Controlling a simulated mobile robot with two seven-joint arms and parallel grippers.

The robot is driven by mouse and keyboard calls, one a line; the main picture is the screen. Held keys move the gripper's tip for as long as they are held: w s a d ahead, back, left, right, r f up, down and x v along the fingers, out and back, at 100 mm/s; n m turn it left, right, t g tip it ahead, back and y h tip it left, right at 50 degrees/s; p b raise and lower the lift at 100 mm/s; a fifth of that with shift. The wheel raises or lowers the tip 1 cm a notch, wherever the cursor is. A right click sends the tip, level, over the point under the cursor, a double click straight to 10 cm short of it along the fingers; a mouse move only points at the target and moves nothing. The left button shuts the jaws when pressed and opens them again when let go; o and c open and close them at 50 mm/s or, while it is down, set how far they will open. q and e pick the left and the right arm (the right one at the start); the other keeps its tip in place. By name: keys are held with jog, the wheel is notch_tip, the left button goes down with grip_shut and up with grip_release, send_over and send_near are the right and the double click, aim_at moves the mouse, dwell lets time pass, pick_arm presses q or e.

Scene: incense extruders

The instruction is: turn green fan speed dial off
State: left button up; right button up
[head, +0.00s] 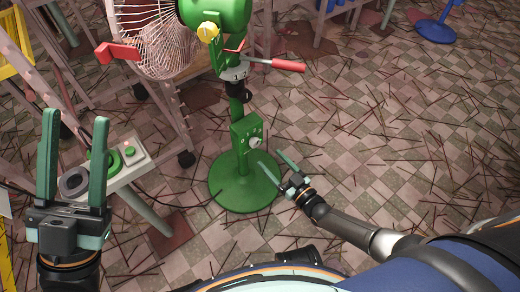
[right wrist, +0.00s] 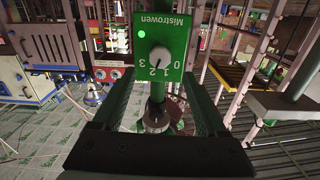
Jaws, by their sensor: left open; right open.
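The fan speed dial (head: 254,142) is a pale round knob on the green control box (head: 240,133) of the fan stand. In the right wrist view the dial (right wrist: 159,56) appears upside down on a green panel (right wrist: 173,21) marked "Mistrowen", with 0, 1, 2 and 3 around it. Which number the dial points to is unclear. My right gripper (head: 270,159) is open and empty, just in front of and below the box; its fingers frame the dial in the wrist view without visibly touching it. My left gripper (head: 75,114) is open and empty at the far left.
The fan's round green base (head: 230,195) stands on the tiled floor, strewn with thin sticks. The wire fan cage (head: 155,38) and a red-handled lever (head: 285,65) are above the box. A pale panel with buttons (head: 135,150) lies beside my left gripper. A green lamp (right wrist: 141,34) glows near the dial.

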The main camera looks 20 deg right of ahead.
aim_at(257, 145)
jog(key=b+x, duration=0.2)
jog(key=x, duration=0.4)
jog(key=shift+w+a, duration=0.1)
jog(key=shift+w, duration=0.2)
grip_shut()
